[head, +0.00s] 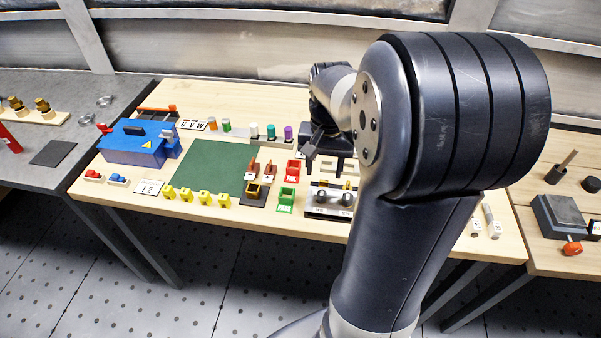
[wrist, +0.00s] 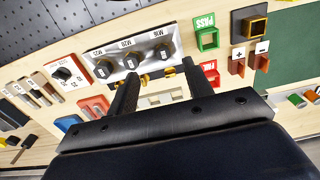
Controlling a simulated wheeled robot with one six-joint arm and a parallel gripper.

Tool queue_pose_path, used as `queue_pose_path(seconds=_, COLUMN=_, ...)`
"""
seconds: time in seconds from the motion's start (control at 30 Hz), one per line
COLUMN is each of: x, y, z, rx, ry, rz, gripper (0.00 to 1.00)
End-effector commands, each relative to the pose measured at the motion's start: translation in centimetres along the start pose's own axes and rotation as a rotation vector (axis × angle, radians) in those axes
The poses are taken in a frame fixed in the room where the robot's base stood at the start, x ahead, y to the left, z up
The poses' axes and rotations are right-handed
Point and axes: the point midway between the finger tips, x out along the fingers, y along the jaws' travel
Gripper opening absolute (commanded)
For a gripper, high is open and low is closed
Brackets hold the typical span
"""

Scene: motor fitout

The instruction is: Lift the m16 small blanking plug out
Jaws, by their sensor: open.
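The m16 small blanking plug (wrist: 161,51) is a dark hexagonal plug seated at the right end of a pale, labelled rack (wrist: 118,66) in the wrist view. Its label appears to read M16. In the head view this plug (head: 322,196) is at the left end of the rack (head: 328,213). My gripper (wrist: 160,74) is open, with nothing between its two dark fingers. In the wrist view the plug lies beyond the fingertips, roughly between them. In the head view my gripper (head: 322,150) is above the table, behind the rack. My arm hides the rack's right end.
Two more plugs (wrist: 131,61) share the rack, with small brass pieces (wrist: 145,78) beside it. A green PASS box (head: 286,198) and a red box (head: 293,170) stand left of the rack. A green mat (head: 208,165) is bare further left.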

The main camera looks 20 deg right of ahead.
Motion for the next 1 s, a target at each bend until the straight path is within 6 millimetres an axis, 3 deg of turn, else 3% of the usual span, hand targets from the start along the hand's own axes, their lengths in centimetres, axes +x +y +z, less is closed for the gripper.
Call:
queue_pose_path(seconds=0.13, x=0.7, y=0.4, z=-0.8, rx=0.022, ry=-0.008, rz=0.006, gripper=0.48)
queue_pose_path(seconds=0.4, x=4.8, y=0.3, z=-0.8, rx=0.021, ry=-0.009, rz=0.006, gripper=0.48)
queue_pose_path(seconds=0.67, x=6.6, y=0.4, z=-1.0, rx=0.020, ry=-0.008, rz=0.005, gripper=0.48)
queue_pose_path(seconds=1.0, x=10.6, y=0.4, z=-1.5, rx=0.020, ry=-0.006, rz=0.005, gripper=0.48)
